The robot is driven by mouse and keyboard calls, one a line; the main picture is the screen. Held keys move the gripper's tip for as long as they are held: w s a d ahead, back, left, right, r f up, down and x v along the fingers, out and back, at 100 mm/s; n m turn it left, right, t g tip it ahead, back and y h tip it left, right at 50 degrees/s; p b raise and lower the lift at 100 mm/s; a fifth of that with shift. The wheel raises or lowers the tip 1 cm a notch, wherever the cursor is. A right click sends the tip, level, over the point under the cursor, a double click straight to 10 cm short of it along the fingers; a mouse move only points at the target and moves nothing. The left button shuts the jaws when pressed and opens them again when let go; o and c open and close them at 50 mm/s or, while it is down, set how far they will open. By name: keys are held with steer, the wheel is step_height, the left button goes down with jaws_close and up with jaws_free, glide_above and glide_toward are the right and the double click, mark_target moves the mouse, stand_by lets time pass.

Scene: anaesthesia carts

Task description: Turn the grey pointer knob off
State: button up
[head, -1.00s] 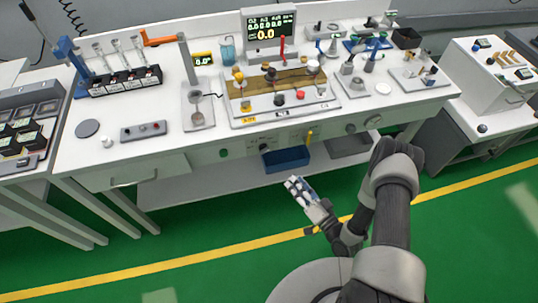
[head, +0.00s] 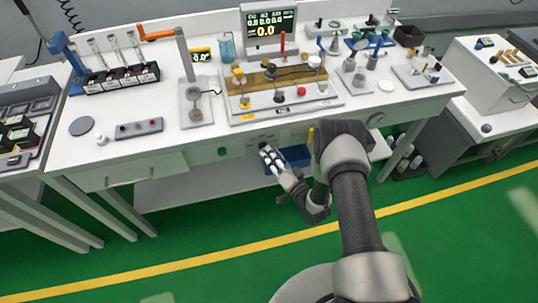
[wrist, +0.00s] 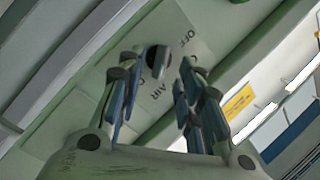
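The grey pointer knob (wrist: 157,61) shows dark on a pale label plate (wrist: 190,45) in the wrist view. The plate reads OFF towards the top and AIR lower down; other lettering is partly hidden by a finger. I cannot tell clearly which way the pointer faces. My gripper (wrist: 158,78) is open, its blue-padded fingers on either side of the knob in this view; contact cannot be seen. In the head view my gripper (head: 267,152) is at the bench's front panel (head: 195,157) and covers the knob.
A green button (head: 222,152) sits left of my gripper on the panel. A yellow lever (head: 310,136) and a round knob (head: 376,119) lie to the right. A blue bin (head: 295,155) is below, partly behind my arm. The bench top overhangs.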

steer(key=shift+x, duration=1)
jaws_close()
